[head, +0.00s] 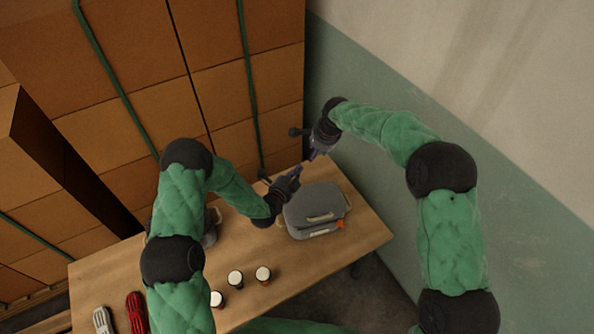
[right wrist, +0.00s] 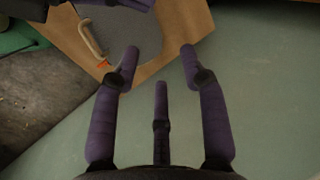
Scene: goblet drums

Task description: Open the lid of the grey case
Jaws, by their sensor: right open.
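The grey case (head: 312,203) lies on the wooden table near its right back end, and its lid looks shut. A pale handle (head: 321,217) and an orange tab (head: 340,224) show on its front side. In the right wrist view, part of the case (right wrist: 140,38) shows at the top. My left gripper (head: 296,171) is at the case's back left corner; whether it touches the case or is open is unclear. My right gripper (head: 312,155) is just behind the case, its fingers spread and empty in the right wrist view (right wrist: 160,58).
Several small white-topped drums (head: 235,278) stand at the table's front. A red object (head: 135,312) and a grey one (head: 102,320) lie front left. A grey object (head: 210,228) is partly hidden by my left arm. Stacked boxes (head: 130,70) rise behind; a wall (head: 380,200) stands right.

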